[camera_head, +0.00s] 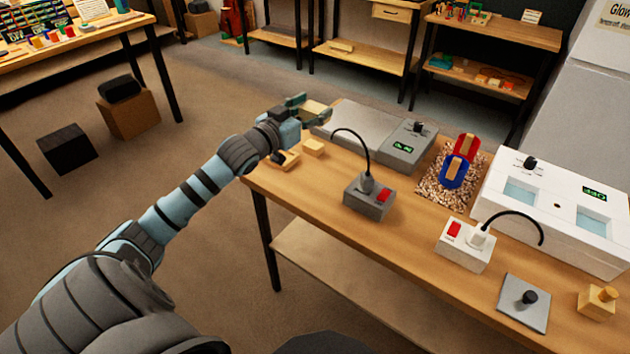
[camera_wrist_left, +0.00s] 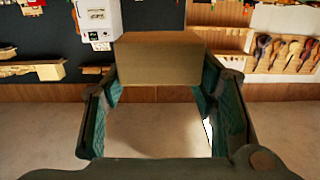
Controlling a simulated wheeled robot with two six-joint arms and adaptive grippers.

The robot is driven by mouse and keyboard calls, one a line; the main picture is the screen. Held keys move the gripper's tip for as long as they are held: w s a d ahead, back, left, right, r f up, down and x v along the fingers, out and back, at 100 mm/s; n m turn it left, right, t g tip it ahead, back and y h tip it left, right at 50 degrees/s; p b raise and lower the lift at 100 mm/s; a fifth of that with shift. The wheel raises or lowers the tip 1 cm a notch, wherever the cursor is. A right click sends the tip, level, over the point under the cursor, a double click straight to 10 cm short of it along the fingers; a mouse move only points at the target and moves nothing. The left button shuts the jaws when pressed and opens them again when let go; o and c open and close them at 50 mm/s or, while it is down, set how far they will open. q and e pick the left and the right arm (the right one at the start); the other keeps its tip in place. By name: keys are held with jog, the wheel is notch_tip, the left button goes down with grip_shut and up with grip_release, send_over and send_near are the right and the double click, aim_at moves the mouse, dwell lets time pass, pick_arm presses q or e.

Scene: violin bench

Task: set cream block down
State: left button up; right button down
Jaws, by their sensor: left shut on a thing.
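My left gripper (camera_head: 309,108) reaches over the far left end of the wooden bench (camera_head: 290,189). It is shut on a cream block (camera_head: 313,106), which sits between its teal fingers. In the left wrist view the block (camera_wrist_left: 158,62) fills the space between the fingertips. The block appears held above the bench top, beside the flat grey plate; the exact gap under it cannot be told. My right gripper is not in view.
A second small cream block (camera_head: 313,148) lies on the bench below the gripper. A grey hot-plate-like device (camera_head: 398,146), a grey switch box (camera_head: 369,199), a white switch box (camera_head: 465,246) and a white bath (camera_head: 556,213) stand along the bench. A red-and-blue item (camera_head: 458,163) lies on a speckled mat.

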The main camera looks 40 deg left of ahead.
pick_arm(q)
jog(key=b, duration=0.4)
send_over(312, 183)
notch_tip(312, 183, down, 10)
notch_tip(312, 183, down, 10)
jog(key=b, duration=0.6)
jog(key=shift+b, duration=0.4)
jog(key=shift+r, duration=0.15)
jog(key=o, duration=1)
jog(key=shift+o, duration=0.2)
